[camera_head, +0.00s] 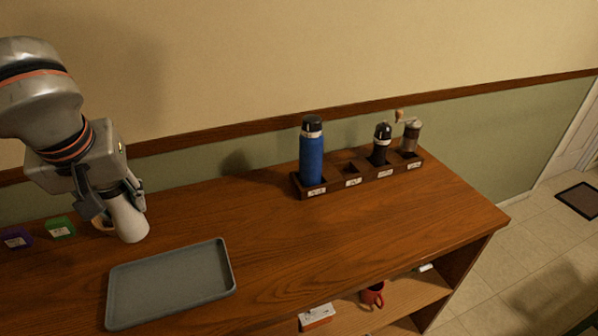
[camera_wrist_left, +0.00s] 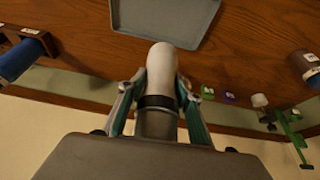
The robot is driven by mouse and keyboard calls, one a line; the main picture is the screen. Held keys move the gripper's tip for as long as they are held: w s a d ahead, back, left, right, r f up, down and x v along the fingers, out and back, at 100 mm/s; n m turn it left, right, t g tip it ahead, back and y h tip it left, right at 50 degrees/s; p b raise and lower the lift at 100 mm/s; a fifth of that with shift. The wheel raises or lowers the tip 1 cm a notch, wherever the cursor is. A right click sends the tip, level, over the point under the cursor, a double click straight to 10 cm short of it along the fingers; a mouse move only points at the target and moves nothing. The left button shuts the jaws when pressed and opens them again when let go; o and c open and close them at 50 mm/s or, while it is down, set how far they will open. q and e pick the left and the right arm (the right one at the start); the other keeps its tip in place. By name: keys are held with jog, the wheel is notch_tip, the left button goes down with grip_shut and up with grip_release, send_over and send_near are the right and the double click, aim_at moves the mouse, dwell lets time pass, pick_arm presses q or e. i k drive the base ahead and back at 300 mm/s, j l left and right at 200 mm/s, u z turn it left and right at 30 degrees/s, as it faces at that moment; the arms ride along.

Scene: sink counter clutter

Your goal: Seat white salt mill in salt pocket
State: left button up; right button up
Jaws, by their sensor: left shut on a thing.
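The white salt mill (camera_head: 129,221) is in my left gripper (camera_head: 115,203), at the left of the counter behind the grey tray. In the left wrist view the mill (camera_wrist_left: 161,68) lies between both fingers (camera_wrist_left: 160,92), its rounded white end pointing out and a dark band nearer the palm. It is tilted in the head view; whether it touches the counter I cannot tell. The dark wooden rack (camera_head: 334,190) stands at the back right. One of its pockets (camera_head: 351,170), second from left, looks empty; its label is too small to read. My right gripper is not in view.
The rack holds a blue bottle (camera_head: 312,155), a black mill (camera_head: 381,145) and a hand grinder (camera_head: 411,135). A grey tray (camera_head: 171,286) lies in front. Green (camera_head: 60,228) and purple (camera_head: 16,238) labelled items sit at left. The counter between tray and rack is clear.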

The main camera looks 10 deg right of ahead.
aim_at(345, 177)
jog(key=l+u, duration=0.2)
jog(key=l, duration=0.65)
jog(key=l+u, duration=0.2)
jog(key=l, duration=0.65)
jog(key=i+l+u, duration=0.1)
jog(key=i+l, duration=0.3)
